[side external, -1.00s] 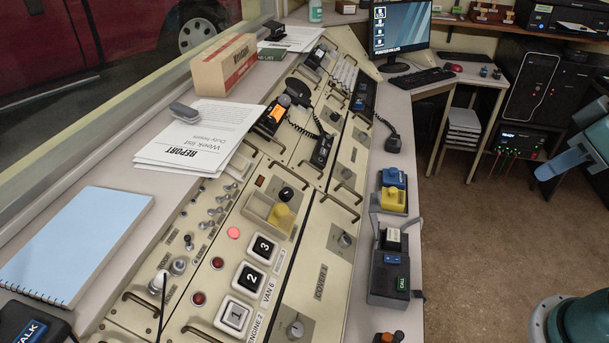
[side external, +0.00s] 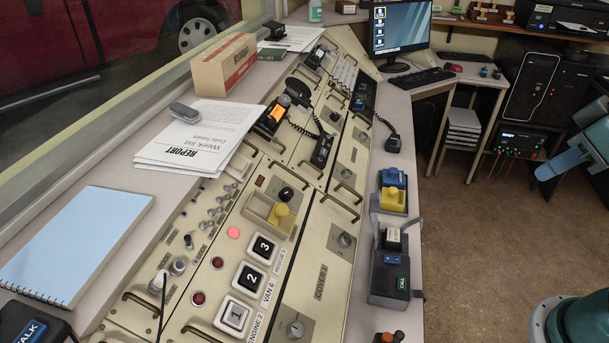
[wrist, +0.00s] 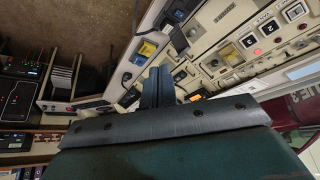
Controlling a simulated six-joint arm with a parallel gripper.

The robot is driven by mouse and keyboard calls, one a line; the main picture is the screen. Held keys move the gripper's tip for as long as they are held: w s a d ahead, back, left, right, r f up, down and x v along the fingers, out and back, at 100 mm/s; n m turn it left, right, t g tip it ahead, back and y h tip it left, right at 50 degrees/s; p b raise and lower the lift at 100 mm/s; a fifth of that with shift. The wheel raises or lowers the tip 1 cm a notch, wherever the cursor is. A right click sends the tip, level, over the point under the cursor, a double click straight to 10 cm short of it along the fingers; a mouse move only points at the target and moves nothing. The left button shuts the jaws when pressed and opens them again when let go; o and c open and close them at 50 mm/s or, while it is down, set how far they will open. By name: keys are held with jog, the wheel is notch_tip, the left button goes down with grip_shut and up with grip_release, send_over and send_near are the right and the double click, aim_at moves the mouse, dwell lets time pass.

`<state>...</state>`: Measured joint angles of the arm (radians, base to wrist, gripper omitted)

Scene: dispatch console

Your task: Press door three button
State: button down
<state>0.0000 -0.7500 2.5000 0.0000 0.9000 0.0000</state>
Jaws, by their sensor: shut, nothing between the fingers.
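The door three button, a white square button with a black face marked 3 (side external: 262,248), sits at the far end of a row on the sloping console. The buttons marked 2 (side external: 250,277) and 1 (side external: 235,315) are nearer the camera. In the wrist view the 3 button (wrist: 248,41) is at the upper right, beside a lit red lamp (wrist: 258,51). My gripper (wrist: 158,84) shows in the wrist view with its dark fingers together and empty. It is left of the buttons in that picture and apart from them.
A corded handset (side external: 321,150) lies farther up the console. A dark box (side external: 390,278) and a yellow-and-blue device (side external: 393,200) occupy the right-hand ledge.

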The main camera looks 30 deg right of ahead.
aim_at(264, 247)
jog(key=shift+w, duration=0.1)
dwell(0.7)
jog(key=w+a+f+n+t+h, duration=0.1)
jog(key=w+a+f+n+t, duration=0.2)
jog(key=w+n, duration=0.55)
jog(key=w+a+f+n+t+h, duration=0.1)
jog(key=w+a+f+n+t, duration=0.2)
jog(key=w, duration=1.1)
jog(key=a+f+n+t+y, duration=0.1)
jog(key=a+f+n+y, duration=0.3)
jog(key=a+n, duration=0.5)
jog(key=s+a+f+n+t+y, duration=0.1)
jog(key=a+f+n+y, duration=0.3)
jog(key=a+n, duration=0.5)
jog(key=a+y, duration=0.1)
jog(key=a, duration=0.2)
jog(key=shift+f, duration=0.25)
jog(key=shift+a+f, duration=0.1)
jog(key=shift+a, duration=0.05)
jog(key=shift+w+a+f, duration=0.55)
jog(key=shift+f, duration=0.65)
jog(key=shift+w+a+f, duration=0.5)
jog(key=shift+w+f, duration=0.05)
jog(key=shift+f, duration=0.65)
jog(key=shift+w+a+f, duration=0.55)
jog(key=shift+f, duration=0.65)
jog(key=shift+w+a+f, duration=0.15)
jog(key=shift+f, duration=0.2)
